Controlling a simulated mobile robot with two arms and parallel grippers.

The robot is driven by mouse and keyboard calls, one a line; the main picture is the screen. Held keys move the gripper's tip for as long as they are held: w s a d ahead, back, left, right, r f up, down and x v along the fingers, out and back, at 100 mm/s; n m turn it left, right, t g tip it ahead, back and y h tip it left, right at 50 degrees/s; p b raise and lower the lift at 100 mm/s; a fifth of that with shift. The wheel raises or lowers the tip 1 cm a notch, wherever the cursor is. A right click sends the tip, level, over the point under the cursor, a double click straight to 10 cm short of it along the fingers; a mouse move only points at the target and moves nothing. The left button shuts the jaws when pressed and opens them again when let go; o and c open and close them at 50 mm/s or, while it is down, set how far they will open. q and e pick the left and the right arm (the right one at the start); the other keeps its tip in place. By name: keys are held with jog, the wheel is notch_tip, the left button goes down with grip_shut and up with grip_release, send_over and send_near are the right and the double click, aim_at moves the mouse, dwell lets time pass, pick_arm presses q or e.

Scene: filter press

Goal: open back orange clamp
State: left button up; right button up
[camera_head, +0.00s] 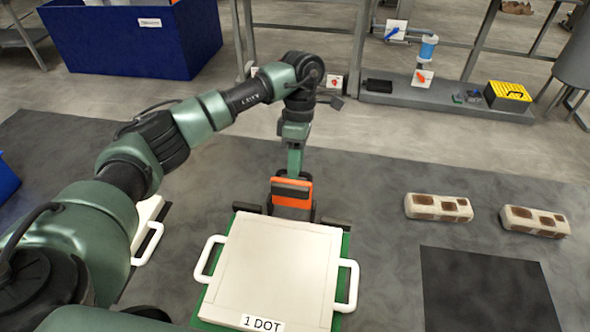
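The back orange clamp (304,193), orange with dark parts, stands at the far edge of a white filter plate (270,265) with white side handles and a "1 DOT" label. My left arm comes in from the left and reaches down to the clamp from behind it. My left gripper (294,172) is at the top of the clamp, and its fingertips seem to meet the clamp's dark upper part. Whether the fingers are closed on it cannot be made out. My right gripper is not in view.
A green base (345,248) shows under the plate. Another white plate with a handle (149,244) is partly hidden behind my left arm. Two brown-and-white blocks (438,207) lie on the right near a black square mat (485,290). A blue bin (130,42) and a metal bench stand farther back.

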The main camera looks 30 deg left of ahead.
pick_arm(q)
jog(key=p+v, duration=0.2)
jog(key=v, duration=0.5)
dwell(0.6)
